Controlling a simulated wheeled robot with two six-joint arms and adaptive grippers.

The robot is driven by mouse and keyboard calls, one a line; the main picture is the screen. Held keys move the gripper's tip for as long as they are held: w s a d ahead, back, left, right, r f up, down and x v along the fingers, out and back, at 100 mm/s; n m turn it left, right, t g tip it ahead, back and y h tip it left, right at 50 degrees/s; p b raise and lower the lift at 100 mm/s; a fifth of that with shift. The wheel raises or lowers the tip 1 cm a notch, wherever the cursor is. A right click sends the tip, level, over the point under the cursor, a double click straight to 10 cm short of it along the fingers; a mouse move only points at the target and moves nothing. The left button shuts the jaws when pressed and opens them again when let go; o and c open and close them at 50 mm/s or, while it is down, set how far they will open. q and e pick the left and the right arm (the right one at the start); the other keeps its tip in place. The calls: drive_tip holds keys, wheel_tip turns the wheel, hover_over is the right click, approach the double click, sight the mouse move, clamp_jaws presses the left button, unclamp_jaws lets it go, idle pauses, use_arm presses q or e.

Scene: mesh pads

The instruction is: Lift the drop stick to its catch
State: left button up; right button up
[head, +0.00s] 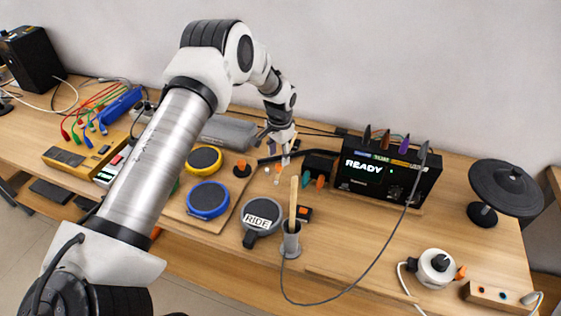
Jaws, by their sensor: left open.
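A pale wooden stick (294,198) stands nearly upright in a grey metal cup (291,240) at the front middle of the table; I take it to be the drop stick. Its lower end is hidden inside the cup. I cannot pick out the catch. My left gripper (280,150) hangs fingers down, behind the stick and a little to its left in the picture. It is open and apart from the stick. My right gripper is not in view.
A black module reading READY (388,170) stands right of the stick, its grey cable looping to the cup. The round RIDE pad (262,214), blue pad (208,199) and yellow pad (203,159) lie left. A black cymbal-like pad (506,186) stands far right.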

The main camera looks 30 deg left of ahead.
sight(279, 165)
use_arm(q)
drive_tip(key=f, duration=0.4)
drive_tip(key=shift+w+a+f+p, duration=0.1)
drive_tip(key=shift+w+f+p, duration=0.2)
drive_tip(key=shift+f+p, duration=0.1)
drive_tip(key=shift+s+r, duration=0.15)
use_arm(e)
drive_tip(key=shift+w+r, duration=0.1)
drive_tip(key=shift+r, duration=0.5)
use_arm(q)
clamp_jaws()
